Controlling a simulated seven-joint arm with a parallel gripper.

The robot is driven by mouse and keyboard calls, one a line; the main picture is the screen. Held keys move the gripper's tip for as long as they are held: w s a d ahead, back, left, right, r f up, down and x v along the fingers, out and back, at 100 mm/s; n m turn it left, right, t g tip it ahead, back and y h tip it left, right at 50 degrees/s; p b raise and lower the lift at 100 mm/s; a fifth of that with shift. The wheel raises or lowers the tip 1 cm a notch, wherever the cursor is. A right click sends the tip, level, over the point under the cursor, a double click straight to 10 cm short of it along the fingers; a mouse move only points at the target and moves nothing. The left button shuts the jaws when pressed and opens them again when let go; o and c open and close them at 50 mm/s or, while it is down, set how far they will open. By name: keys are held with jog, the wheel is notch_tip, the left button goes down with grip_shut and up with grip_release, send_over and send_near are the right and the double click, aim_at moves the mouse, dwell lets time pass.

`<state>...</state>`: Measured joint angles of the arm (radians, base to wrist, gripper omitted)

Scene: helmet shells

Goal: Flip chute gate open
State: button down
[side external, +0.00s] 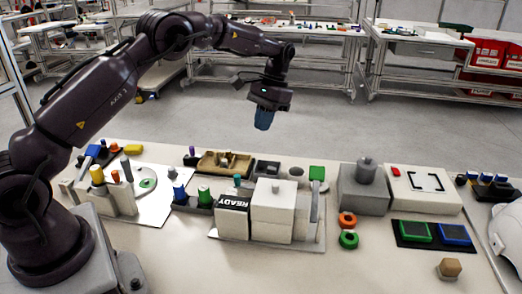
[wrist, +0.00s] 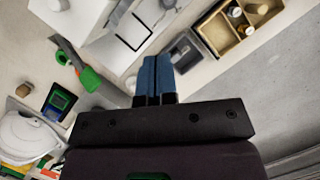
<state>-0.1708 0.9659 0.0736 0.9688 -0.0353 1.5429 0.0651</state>
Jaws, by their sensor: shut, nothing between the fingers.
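My gripper (side external: 264,119) hangs above the middle of the bench, fingers pointing down, well clear of everything below. Its blue fingers (wrist: 158,78) are together and empty in the wrist view. In the side view, a white block unit (side external: 272,208) with a READY sign (side external: 233,203) stands on a pale plate.
An orange ring (side external: 347,220) and a green ring (side external: 348,240) lie right of the unit. A grey block (side external: 364,190), a white marked box (side external: 424,188) and a tan tray (side external: 225,163) stand around it. The front of the bench is mostly clear.

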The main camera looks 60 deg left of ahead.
jog(key=s+d+r+m+t, duration=0.1)
jog(key=s+d+r+t, duration=0.3)
jog(key=s, duration=0.6)
jog(key=s+d+r+t, duration=0.25)
jog(key=s+r, duration=0.35)
jog(key=s, duration=0.3)
jog(key=s+d+r+m+t, duration=0.1)
jog(key=s+d+r+t, duration=0.3)
jog(key=s, duration=0.6)
jog(key=w+a+f+n+g, duration=0.1)
jog(key=w+a+f+g, duration=0.3)
jog(key=w, duration=0.6)
jog(key=w+a+f+g, duration=0.25)
jog(key=w+f, duration=0.25)
jog(key=w, duration=0.5)
jog(key=w+a+f+n+g, duration=0.1)
jog(key=w+a+f+g, duration=0.3)
jog(key=w, duration=0.7)
jog(key=s+d+f, duration=0.2)
jog(key=s+f, duration=0.6)
jog(key=f, duration=0.1)
jog(key=shift+s+d+f+g, duration=0.2)
jog(key=shift+s+f+g, duration=0.1)
jog(key=shift+f, duration=0.1)
